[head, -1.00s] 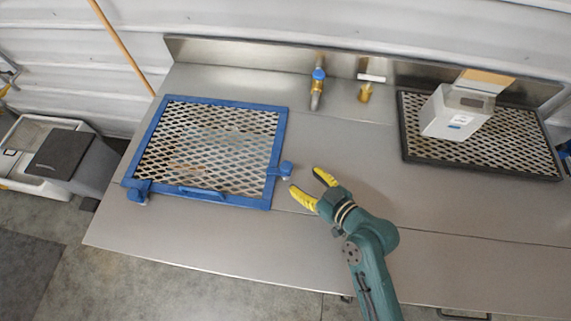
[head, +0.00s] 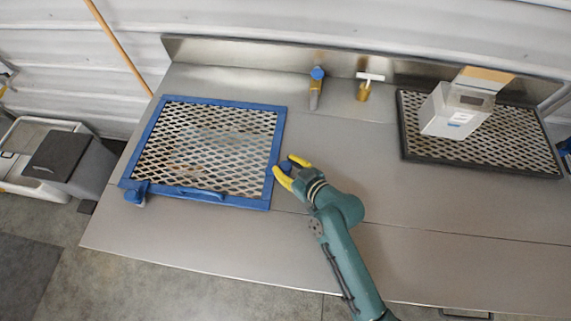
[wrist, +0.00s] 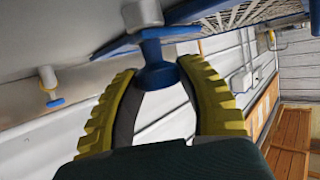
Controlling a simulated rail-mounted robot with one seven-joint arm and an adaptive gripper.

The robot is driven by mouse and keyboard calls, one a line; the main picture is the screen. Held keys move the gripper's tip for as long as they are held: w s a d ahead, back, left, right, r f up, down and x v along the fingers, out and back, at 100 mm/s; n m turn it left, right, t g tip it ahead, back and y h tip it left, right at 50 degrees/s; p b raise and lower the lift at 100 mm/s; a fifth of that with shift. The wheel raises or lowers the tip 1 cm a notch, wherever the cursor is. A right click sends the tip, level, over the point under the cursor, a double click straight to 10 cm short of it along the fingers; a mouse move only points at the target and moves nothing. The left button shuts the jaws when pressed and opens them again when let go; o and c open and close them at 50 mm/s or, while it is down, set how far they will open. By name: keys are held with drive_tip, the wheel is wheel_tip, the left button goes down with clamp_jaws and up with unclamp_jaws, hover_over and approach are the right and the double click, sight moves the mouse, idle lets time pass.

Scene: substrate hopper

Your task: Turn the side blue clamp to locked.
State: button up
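The blue-framed mesh screen (head: 229,201) lies on the left of the steel table. Its side blue clamp (head: 286,166) is at the right edge of the frame, partly covered by my gripper (head: 285,167). In the wrist view the clamp's blue knob (wrist: 158,75) sits between the yellow fingertips of my gripper (wrist: 158,78). Both fingers appear to touch the knob, one on each side. A second blue clamp (head: 136,194) is at the frame's front left corner.
A blue-handled tap (head: 316,88) and a white-handled valve (head: 364,88) stand at the back. A black-framed mesh tray (head: 480,159) with a white box (head: 450,112) is at the right. The table's middle and front are clear.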

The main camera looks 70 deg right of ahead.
drive_tip(key=shift+c, duration=1.4)
drive_tip(key=shift+r+p, duration=0.1)
drive_tip(key=shift+p, duration=0.25)
drive_tip(key=shift+a+r+m+p, duration=0.1)
drive_tip(key=shift+m+p, duration=0.2)
drive_tip(key=shift+p, duration=0.3)
drive_tip(key=shift+g+h+p, duration=0.3)
drive_tip(key=shift+h+p, duration=0.2)
drive_tip(key=shift+p, duration=0.05)
drive_tip(key=shift+f, duration=0.25)
drive_tip(key=o, duration=1.1)
drive_tip(key=shift+o, duration=0.2)
